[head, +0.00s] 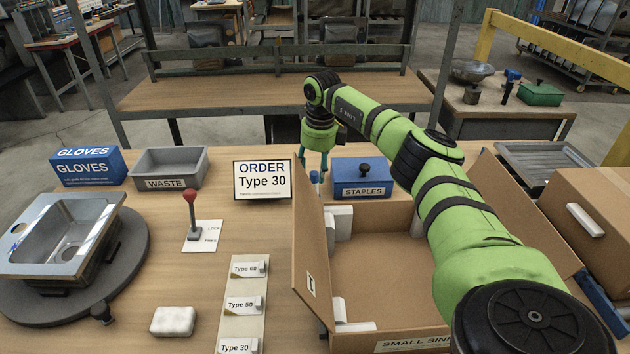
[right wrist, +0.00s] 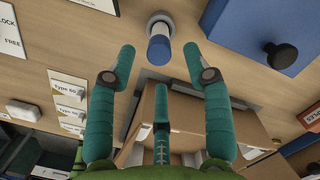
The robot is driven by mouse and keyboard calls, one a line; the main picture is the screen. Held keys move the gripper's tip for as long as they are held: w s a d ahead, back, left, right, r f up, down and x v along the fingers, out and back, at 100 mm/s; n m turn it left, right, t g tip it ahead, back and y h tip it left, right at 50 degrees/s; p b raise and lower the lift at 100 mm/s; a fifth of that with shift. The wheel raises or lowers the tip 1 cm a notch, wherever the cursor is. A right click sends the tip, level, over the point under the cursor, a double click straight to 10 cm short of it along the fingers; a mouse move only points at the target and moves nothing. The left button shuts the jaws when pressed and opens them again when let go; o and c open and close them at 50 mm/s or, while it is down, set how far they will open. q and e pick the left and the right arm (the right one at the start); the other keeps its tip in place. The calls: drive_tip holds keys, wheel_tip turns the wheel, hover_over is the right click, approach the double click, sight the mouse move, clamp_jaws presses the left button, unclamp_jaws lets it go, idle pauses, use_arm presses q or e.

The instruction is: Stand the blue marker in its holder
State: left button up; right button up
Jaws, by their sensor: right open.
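The blue marker (right wrist: 159,51) shows in the right wrist view with its blue end toward the camera. It stands in a round grey holder (right wrist: 160,18); how deep it sits cannot be told. In the head view the marker's blue end (head: 314,177) shows just behind the open carton, beside the order sign. My right gripper (head: 314,164) is open and empty and points down above the marker. In the right wrist view the marker lies between the two teal fingertips (right wrist: 159,60), with a gap on each side. My left gripper is not in view.
The open carton (head: 311,232) stands close in front, under my right arm. A blue staples box (head: 363,190) is right of the marker and the order sign (head: 262,180) left of it. A red-knobbed lever (head: 191,212) and a grey waste bin (head: 170,167) stand farther left.

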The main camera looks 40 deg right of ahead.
drive_tip(key=r, duration=0.5)
drive_tip(key=shift+s, duration=0.3)
drive_tip(key=shift+r, duration=0.1)
